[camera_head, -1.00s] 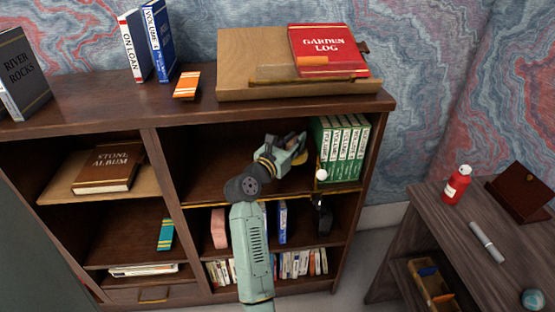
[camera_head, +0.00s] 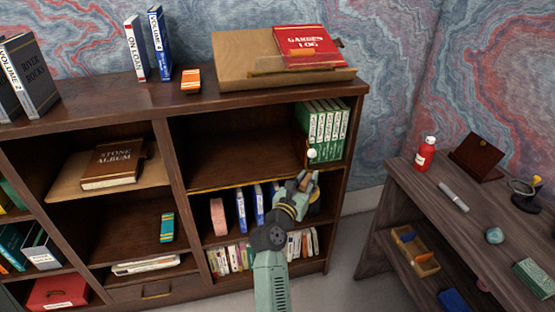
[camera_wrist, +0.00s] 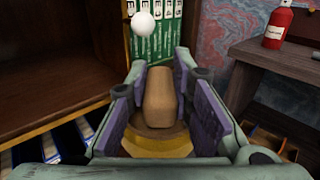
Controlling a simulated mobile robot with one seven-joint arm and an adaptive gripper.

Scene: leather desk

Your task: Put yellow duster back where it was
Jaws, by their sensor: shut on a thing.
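My gripper (camera_head: 306,184) is in front of the right bay of the bookcase, near the front edge of the upper shelf and below the green books. In the wrist view my gripper (camera_wrist: 160,105) is shut on the yellow duster (camera_wrist: 158,95). Its rounded tan handle stands between the purple finger pads, with a yellow round part below it. The duster is small and mostly hidden by the fingers in the head view.
Green books (camera_head: 325,130) stand at the right of the otherwise empty upper shelf (camera_head: 235,158), with a white ball (camera_head: 312,154) in front. Blue books (camera_head: 250,205) and a pink object (camera_head: 218,216) stand below. A side desk (camera_head: 400,205) holds a red bottle (camera_head: 425,153).

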